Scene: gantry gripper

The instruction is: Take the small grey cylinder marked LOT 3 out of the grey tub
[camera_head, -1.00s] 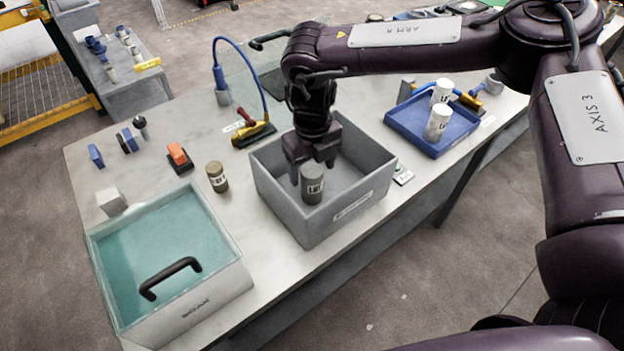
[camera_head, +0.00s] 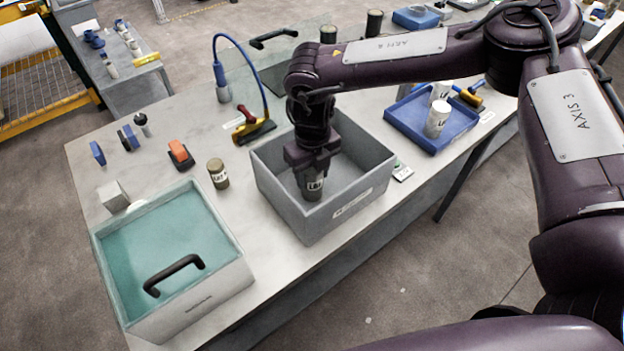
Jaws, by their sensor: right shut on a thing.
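The grey tub (camera_head: 291,216) stands near the front edge of the table. A small grey cylinder (camera_head: 313,188) with a white label is inside it; the label is too small to read fully. My right gripper (camera_head: 312,174) reaches down into the tub from above and is shut on this cylinder, covering its upper part. The cylinder looks upright, and I cannot tell if it touches the tub floor. My left gripper is not in view.
A lidded soak tank (camera_head: 190,300) with a black handle stands at left. Another grey labelled cylinder (camera_head: 218,174) stands between tank and tub. A blue tray (camera_head: 400,123) with white labelled cylinders (camera_head: 436,121) is at right. An orange-and-black block (camera_head: 181,155) and a yellow-and-black tool (camera_head: 254,131) lie behind.

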